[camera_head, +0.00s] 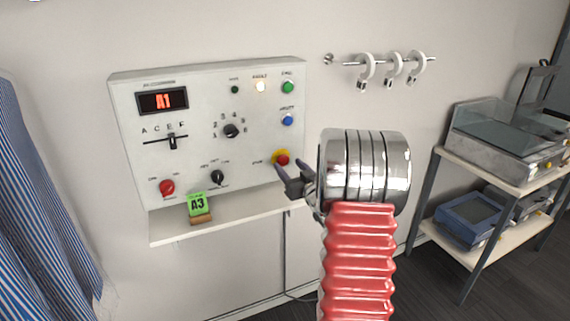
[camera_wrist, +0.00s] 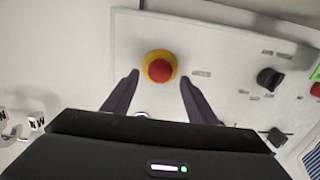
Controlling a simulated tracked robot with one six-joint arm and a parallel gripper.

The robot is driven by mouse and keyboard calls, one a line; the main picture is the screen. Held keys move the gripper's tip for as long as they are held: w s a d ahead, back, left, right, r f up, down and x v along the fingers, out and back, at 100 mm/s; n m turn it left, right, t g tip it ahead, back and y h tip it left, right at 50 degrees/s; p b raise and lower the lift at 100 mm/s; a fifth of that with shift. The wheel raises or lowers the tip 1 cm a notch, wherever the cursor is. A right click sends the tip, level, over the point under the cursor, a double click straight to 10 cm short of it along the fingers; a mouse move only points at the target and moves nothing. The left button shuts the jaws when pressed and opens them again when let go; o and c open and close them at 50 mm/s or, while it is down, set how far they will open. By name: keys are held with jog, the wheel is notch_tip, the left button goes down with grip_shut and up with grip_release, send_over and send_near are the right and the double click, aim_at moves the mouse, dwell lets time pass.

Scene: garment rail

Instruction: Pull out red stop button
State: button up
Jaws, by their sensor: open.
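The red stop button (camera_head: 282,159) with its yellow collar sits at the lower right of the white control panel (camera_head: 205,85). In the wrist view the red stop button (camera_wrist: 160,71) lies just beyond the fingertips, centred between them. My gripper (camera_head: 284,173) is in front of the panel's lower right corner, just below the button in the head view. In the wrist view my gripper (camera_wrist: 159,76) is open, with its two dark fingers apart and nothing between them. Whether the fingertips touch the panel or collar cannot be told.
A shelf (camera_head: 240,210) below the panel bears a green A3 tag (camera_head: 198,206). Other knobs, a red knob (camera_head: 167,187) and lit buttons are on the panel. A rail with hooks (camera_head: 390,64) is at upper right. A rack (camera_head: 500,160) stands right; striped cloth (camera_head: 40,190) hangs left.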

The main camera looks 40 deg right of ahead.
aim_at(284, 161)
jog(key=shift+x, duration=1.9)
jog(key=shift+c, duration=0.3)
grip_shut()
